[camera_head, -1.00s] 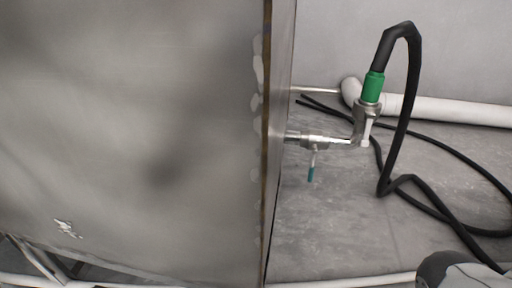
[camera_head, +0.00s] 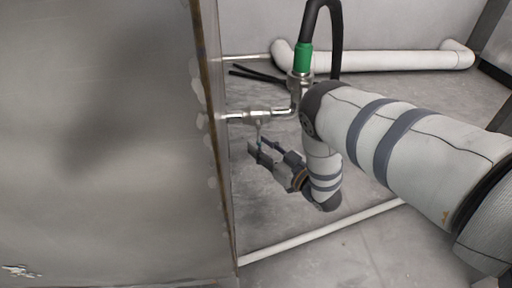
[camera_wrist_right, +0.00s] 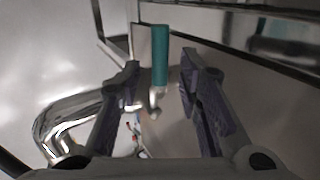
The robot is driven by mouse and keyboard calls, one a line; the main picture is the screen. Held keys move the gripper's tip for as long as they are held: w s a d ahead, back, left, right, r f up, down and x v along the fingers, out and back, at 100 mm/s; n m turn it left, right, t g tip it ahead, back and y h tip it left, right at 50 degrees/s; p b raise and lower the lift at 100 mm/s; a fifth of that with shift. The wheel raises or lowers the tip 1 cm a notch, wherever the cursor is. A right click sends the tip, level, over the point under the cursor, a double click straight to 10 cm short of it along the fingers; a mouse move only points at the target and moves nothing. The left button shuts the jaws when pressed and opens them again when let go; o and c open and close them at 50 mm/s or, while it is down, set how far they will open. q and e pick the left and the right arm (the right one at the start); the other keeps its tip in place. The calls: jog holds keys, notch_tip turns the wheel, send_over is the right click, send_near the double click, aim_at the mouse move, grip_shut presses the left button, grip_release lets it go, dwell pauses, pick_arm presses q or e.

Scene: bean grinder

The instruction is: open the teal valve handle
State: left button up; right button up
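The teal valve handle (camera_wrist_right: 160,55) shows upright in the right wrist view, between the two fingers of my right gripper. The gap on both sides of it is clear, so the fingers are apart from it. In the head view my right gripper (camera_head: 262,150) is at the handle, just below the metal valve (camera_head: 258,117), and hides most of the handle. The valve sits on a pipe coming out of the grey metal wall of the machine (camera_head: 110,130). My right gripper is open. My left gripper is in neither view.
A black hose with a green collar (camera_head: 303,58) rises from the pipe end close to my right arm. A white pipe (camera_head: 370,61) runs along the back wall. The machine's vertical edge stands left of the gripper. A thin pale pipe (camera_head: 300,236) crosses the floor in front.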

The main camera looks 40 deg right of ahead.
jog(key=shift+w, duration=0.75)
grip_shut()
